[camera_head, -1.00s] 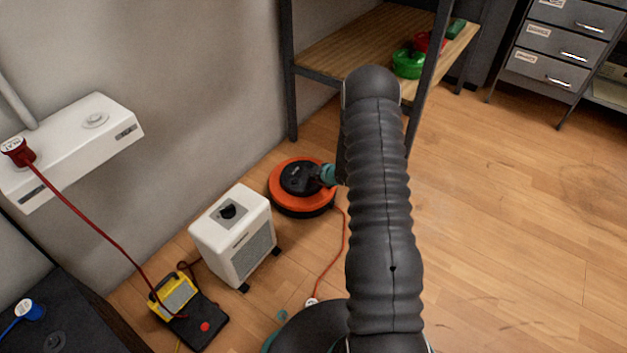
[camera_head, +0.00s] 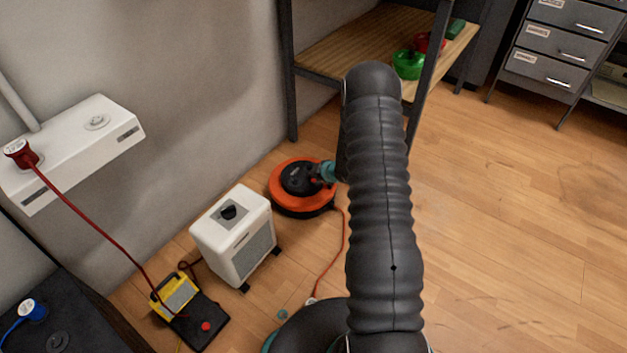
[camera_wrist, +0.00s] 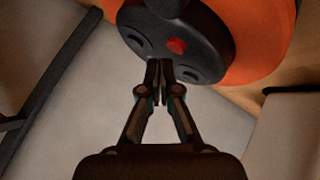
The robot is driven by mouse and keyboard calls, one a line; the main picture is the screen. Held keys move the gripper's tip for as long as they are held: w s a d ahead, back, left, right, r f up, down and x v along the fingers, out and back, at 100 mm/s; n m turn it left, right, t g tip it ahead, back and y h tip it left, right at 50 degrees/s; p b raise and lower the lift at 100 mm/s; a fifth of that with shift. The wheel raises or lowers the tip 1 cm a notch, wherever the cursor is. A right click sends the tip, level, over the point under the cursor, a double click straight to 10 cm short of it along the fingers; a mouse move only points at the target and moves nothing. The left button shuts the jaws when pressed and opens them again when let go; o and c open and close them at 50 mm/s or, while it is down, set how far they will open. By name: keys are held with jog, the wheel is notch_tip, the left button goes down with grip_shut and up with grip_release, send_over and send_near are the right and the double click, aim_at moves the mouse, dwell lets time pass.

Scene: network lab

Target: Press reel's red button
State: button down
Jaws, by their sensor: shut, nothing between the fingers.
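The reel is an orange disc (camera_head: 290,205) with a black hub, lying on the floor by the wall. In the wrist view its orange body (camera_wrist: 262,30) and black hub (camera_wrist: 210,30) fill the top. The red button (camera_wrist: 177,46) is a small raised spot on the hub, close to my fingertips. My gripper (camera_wrist: 158,62) is shut and empty, its tips just below the button in the picture. I cannot tell whether they touch the hub. In the head view my gripper is mostly hidden behind my arm, with a teal part over the reel.
A white heater (camera_head: 233,238) stands just left of the reel. An orange cord (camera_head: 336,262) runs from the reel along the floor. A shelf (camera_head: 335,45) with a green reel (camera_head: 408,64) stands behind. A yellow-black device (camera_head: 186,305) lies at lower left. Floor at right is clear.

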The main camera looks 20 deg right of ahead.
jog(key=shift+r+p, duration=1.6)
jog(key=shift+r, duration=0.95)
